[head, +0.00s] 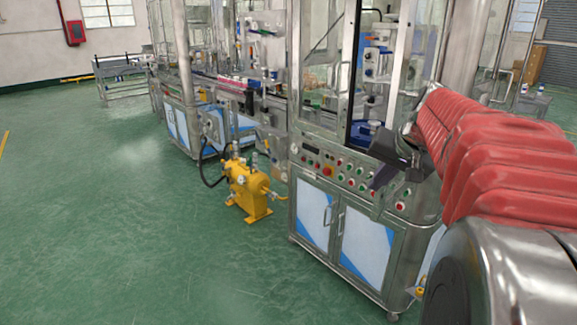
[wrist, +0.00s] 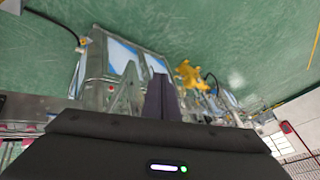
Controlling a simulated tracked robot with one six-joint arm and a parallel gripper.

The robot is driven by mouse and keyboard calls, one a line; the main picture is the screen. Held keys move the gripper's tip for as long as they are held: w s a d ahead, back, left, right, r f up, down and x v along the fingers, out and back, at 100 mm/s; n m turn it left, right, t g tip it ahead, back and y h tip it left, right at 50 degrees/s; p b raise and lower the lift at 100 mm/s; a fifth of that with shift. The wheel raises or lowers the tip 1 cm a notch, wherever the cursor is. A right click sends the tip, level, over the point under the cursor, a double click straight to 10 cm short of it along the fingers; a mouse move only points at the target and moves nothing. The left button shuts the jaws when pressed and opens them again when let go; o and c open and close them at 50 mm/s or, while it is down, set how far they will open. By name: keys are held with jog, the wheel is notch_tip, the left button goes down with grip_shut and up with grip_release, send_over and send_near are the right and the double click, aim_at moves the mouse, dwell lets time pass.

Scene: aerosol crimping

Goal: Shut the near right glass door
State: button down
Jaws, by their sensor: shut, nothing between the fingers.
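The near machine cabinet has tall glass panels in metal frames in the head view. The left front glass panel (head: 318,70) stands in its frame. To its right is a dark-edged opening (head: 374,85) with machine parts showing inside. A framed glass panel (head: 423,45) stands right of this opening and looks like the near right glass door, apparently swung open; its lower part is hidden behind my arm. In the wrist view my gripper's fingers (wrist: 161,98) are together and empty. I cannot tell whether it touches the door.
The button panel (head: 345,175) and lower cabinet doors (head: 335,225) lie below the opening. A yellow pump (head: 247,190) with a hose stands on the floor to the left. The green floor (head: 120,220) is clear at left and front.

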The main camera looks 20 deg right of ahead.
jog(key=s+d+m+h, duration=0.1)
jog(key=d+m, duration=0.1)
jog(key=d, duration=1.2)
jog(key=shift+s+r+m+t, duration=0.25)
jog(key=shift+r+m+t, duration=0.05)
jog(key=shift+r+m, duration=0.15)
jog(key=shift+w+f, duration=0.1)
send_near(386, 187)
jog(key=shift+a+x, duration=0.3)
jog(key=shift+x, duration=1.6)
jog(key=shift+d, duration=0.25)
jog(key=shift+w+a, duration=0.15)
jog(key=shift+w, duration=0.1)
